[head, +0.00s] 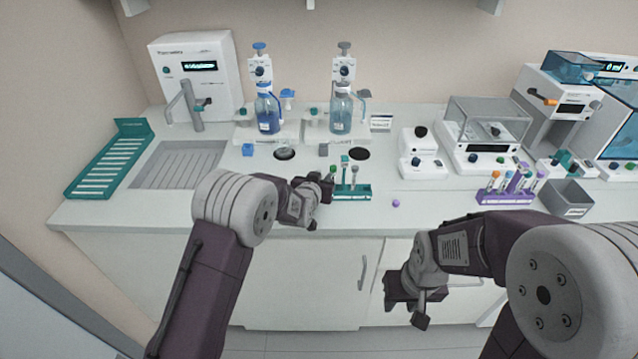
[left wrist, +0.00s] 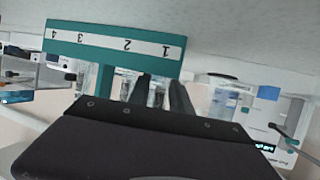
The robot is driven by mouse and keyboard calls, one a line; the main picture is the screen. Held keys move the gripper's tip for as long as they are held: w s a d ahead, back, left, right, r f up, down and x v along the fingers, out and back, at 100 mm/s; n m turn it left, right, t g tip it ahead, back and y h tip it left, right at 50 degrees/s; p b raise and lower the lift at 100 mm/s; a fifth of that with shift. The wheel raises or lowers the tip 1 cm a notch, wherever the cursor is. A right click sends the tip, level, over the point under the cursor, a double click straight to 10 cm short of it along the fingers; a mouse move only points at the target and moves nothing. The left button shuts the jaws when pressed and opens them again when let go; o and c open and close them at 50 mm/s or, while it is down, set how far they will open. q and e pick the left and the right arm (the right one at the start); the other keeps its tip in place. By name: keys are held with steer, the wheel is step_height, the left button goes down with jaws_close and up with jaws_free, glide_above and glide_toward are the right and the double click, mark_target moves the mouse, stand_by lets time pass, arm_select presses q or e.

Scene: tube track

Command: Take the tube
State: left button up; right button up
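A teal rack (head: 355,194) with several tubes stands near the counter's front edge. My left gripper (head: 326,189) is at the rack's left end. In the left wrist view the rack's numbered face (left wrist: 112,44) appears upside down, with slots marked 1 to 4. The left fingers (left wrist: 160,88) are apart, with a clear tube partly visible between them; I cannot tell whether they touch it. My right gripper (head: 412,303) hangs in front of the cabinets, away from the rack; its finger opening is not clear.
A small purple ball (head: 396,203) lies right of the teal rack. A purple rack (head: 508,198) with several tubes and a grey bin (head: 567,196) are further right. Bottles and instruments line the back. The counter's front is clear between the two racks, apart from the ball.

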arm_select(q)
steer(key=shift+s, duration=0.1)
jaws_close()
steer(key=shift+r, duration=0.1)
step_height(320, 180, up, 10)
steer(key=shift+p, duration=0.3)
